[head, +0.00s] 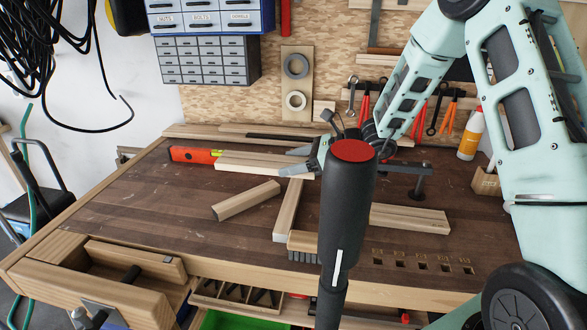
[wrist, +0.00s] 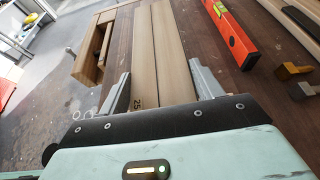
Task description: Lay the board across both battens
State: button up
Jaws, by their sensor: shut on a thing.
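The pale board (head: 262,163) is at the back left of the bench in the head view. My gripper (head: 298,169) is at its right end, partly hidden by my arm. In the wrist view the jaws of my gripper (wrist: 162,92) stand on both sides of pale wood (wrist: 172,50), split lengthwise by a dark line and marked "25". A short batten-like piece (head: 245,201) lies askew in front of the board. Another piece (head: 287,210) points toward the front edge, and a longer one (head: 410,218) lies to the right. I cannot tell which two are the battens.
A red level (head: 195,155) lies beside the board's left end; it also shows in the wrist view (wrist: 232,32). A wooden vise (head: 135,262) stands at the front left. A dark clamp (head: 415,178) stands at the right. The left bench top is mostly clear.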

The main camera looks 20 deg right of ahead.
jog(key=b, duration=0.3)
send_over(294, 201)
jog(key=shift+f, duration=2.4)
jog(key=shift+f, duration=0.1)
jog(key=shift+f+b, duration=1.15)
jog(key=shift+f+b, duration=0.95)
jog(key=shift+f, duration=0.1)
jog(key=shift+f, duration=0.25)
jog(key=o, duration=1.2)
jog(key=shift+c, duration=0.2)
jog(key=v, duration=1.7)
jog(key=shift+b, duration=0.3)
